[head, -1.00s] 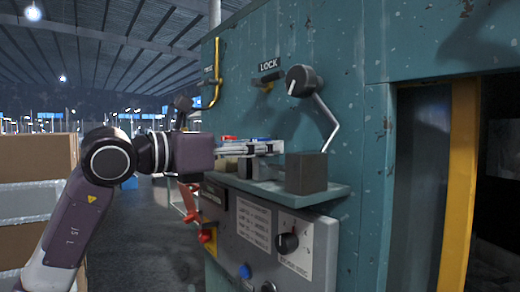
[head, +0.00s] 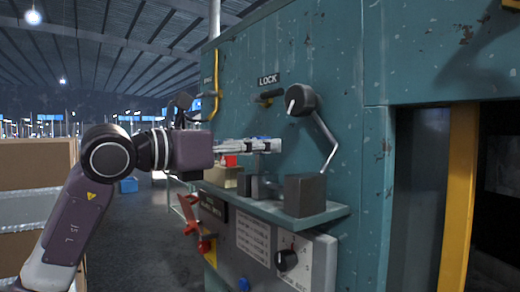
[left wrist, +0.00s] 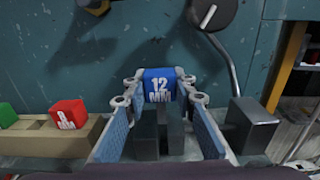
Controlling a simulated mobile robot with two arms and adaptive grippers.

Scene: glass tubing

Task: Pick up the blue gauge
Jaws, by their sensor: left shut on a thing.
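The blue gauge (left wrist: 159,84), a small block marked "12 MM", sits between the fingertips of my left gripper in the left wrist view. My left gripper (left wrist: 158,93) is shut on it. In the head view my left gripper (head: 266,146) reaches in from the left and holds above the shelf, in front of the teal panel; its fingers largely hide the gauge there. My right gripper is in neither view.
A tan rack (left wrist: 45,138) at left holds a red block (left wrist: 68,114) and a green block (left wrist: 7,115). Dark blocks (left wrist: 250,120) stand on the shelf (head: 330,212).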

